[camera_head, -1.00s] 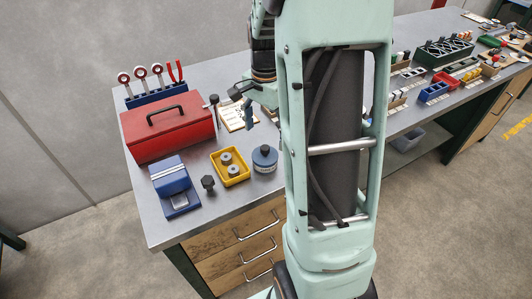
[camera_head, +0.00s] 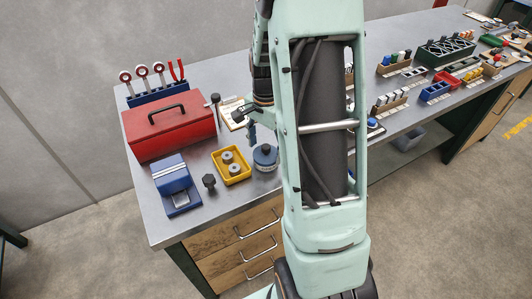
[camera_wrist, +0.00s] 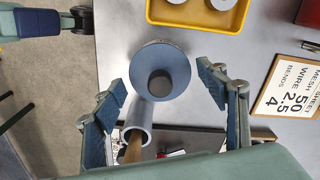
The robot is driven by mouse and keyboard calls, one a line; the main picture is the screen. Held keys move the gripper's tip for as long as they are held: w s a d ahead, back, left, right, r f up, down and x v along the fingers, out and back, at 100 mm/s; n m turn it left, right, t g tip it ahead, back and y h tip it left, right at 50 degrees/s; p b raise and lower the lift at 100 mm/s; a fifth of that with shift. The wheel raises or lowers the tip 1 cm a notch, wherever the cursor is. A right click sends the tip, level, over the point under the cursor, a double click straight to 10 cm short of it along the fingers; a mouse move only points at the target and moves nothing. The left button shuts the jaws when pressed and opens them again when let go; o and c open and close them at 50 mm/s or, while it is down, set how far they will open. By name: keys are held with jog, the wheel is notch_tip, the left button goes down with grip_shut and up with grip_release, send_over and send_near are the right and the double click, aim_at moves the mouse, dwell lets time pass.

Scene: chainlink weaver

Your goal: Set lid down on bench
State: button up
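The lid (camera_head: 265,151) is blue with a dark knob and appears to sit on the blue jar (camera_head: 265,166) on the bench (camera_head: 213,200). In the wrist view the lid (camera_wrist: 178,72) is a blue disc, its knob toward the camera, between the fingers. My gripper (camera_head: 262,132) is just above the jar in the head view. In the wrist view my gripper (camera_wrist: 163,84) is open, with gaps between both fingers and the lid. My arm hides part of the bench right of the jar.
A yellow tray (camera_head: 245,176) with two round parts is left of the jar. A card (camera_wrist: 290,88) lies nearby. Bare bench lies in front of the jar.

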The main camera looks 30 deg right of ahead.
grip_shut()
jog(key=shift+s+f, duration=0.1)
jog(key=shift+s, duration=0.1)
dwell(0.4)
